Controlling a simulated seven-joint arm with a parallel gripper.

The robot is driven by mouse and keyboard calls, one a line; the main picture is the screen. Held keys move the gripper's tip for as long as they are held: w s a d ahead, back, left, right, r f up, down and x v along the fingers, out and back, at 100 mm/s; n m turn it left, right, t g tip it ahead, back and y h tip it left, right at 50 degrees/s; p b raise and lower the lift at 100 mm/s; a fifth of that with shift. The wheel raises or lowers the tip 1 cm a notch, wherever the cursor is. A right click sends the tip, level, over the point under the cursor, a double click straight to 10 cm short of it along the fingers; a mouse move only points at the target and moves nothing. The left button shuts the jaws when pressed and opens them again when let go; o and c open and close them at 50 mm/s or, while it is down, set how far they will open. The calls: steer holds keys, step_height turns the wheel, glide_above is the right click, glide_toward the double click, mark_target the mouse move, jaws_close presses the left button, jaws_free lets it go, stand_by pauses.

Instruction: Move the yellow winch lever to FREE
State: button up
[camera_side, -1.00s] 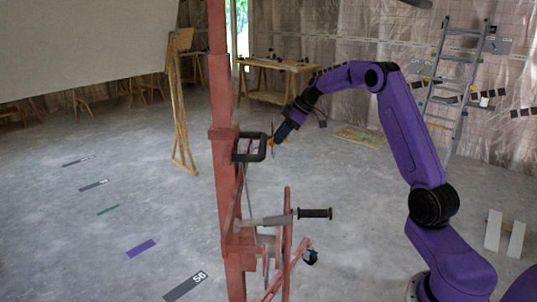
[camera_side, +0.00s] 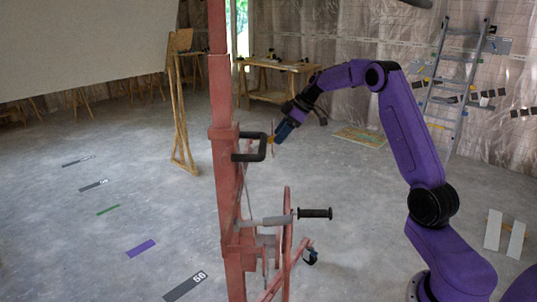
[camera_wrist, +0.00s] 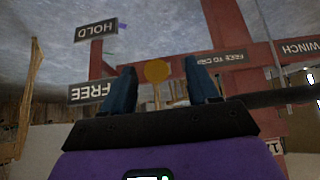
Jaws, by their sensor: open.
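The yellow winch lever (camera_wrist: 157,72) shows its round knob and thin stem in the wrist view, between my two blue fingers. In the side view, a small yellow-orange part of it (camera_side: 272,143) shows beside the red post at my gripper's tip. My gripper (camera_wrist: 159,66) is open, with one finger on each side of the knob and gaps visible. In the side view, my gripper (camera_side: 279,137) points down-left at the post. The FREE sign (camera_wrist: 92,91) is left of the knob in the wrist view, and the HOLD sign (camera_wrist: 96,31) is above it. Lettering appears upside down. The lever's base is hidden.
A black bracket (camera_side: 250,157) juts from the red post (camera_side: 228,190) close to my gripper. Below are a crank with a black handle (camera_side: 315,213) and a red wheel (camera_side: 287,225). A ladder (camera_side: 450,90) stands behind my arm.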

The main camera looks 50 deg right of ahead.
steer(key=v, duration=0.6)
steer(key=shift+s+d+r, duration=0.15)
steer(key=shift+r, duration=0.1)
steer(key=s+a+f+g, duration=0.1)
steer(key=s+a+g, duration=0.1)
steer(key=s+a, duration=0.55)
steer(key=s+a+f+n+g+h, duration=0.1)
steer(key=s+a, duration=0.3)
steer(key=a, duration=0.6)
steer(key=s+a+g, duration=0.2)
steer(key=s+a, duration=0.4)
steer(key=a, duration=0.3)
steer(key=s+f+n+h, duration=0.1)
steer(key=s+f, duration=0.2)
steer(key=s, duration=0.8)
steer(key=s+a+f+n+h, duration=0.1)
steer(key=s+f+n+h, duration=0.1)
steer(key=s, duration=1)
steer(key=shift+s+a+f+n, duration=0.25)
steer(key=shift+a+f+n, duration=0.05)
steer(key=shift+f, duration=0.45)
